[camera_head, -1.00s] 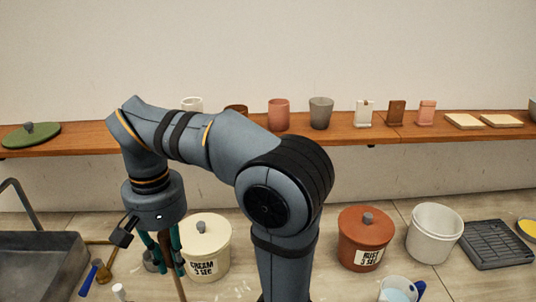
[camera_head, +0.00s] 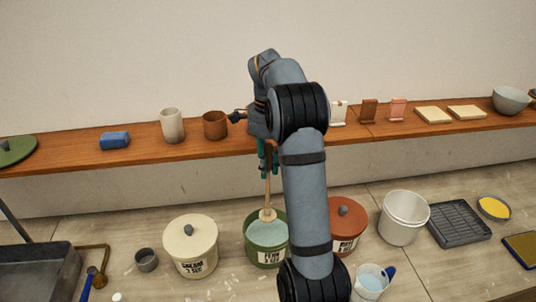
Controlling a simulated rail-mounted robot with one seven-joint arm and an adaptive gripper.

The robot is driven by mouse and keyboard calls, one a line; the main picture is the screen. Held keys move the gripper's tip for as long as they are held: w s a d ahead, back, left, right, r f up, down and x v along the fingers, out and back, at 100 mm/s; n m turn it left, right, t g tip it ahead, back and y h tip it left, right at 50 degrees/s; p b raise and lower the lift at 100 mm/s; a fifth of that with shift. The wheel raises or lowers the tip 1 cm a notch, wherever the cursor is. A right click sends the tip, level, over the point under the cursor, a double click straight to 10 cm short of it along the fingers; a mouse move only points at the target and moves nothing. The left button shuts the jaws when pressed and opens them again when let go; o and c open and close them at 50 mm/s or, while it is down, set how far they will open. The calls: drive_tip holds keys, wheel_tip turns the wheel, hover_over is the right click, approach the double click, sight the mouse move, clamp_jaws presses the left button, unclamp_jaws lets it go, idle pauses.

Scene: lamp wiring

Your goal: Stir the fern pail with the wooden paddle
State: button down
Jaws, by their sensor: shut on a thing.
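The fern pail (camera_head: 267,256) is green, open and labelled FERN, with pale grey-green contents (camera_head: 255,232). It stands on the counter between the cream and rust pails. My gripper (camera_head: 267,166) is above it, its teal fingers shut on the wooden paddle (camera_head: 268,192). The paddle hangs nearly upright, its wider lower end over the far part of the pail's opening. I cannot tell whether its tip touches the contents. My arm hides part of the right side. The green lid (camera_head: 14,152) lies on the shelf at far left.
The lidded cream pail (camera_head: 190,250) is left of the fern pail, the lidded rust pail (camera_head: 346,226) right, partly behind my arm. A grey cup (camera_head: 147,260), a white bucket (camera_head: 403,218) and a water jug (camera_head: 372,282) stand nearby. The shelf (camera_head: 75,153) runs behind.

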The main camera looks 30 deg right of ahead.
sight(268, 207)
drive_tip(key=shift+d+f, duration=0.15)
drive_tip(key=shift+f, duration=0.1)
wheel_tip(268, 207, down, 18)
drive_tip(key=b, duration=1.6)
drive_tip(key=shift+r+b, duration=0.1)
drive_tip(key=shift+b, duration=0.3)
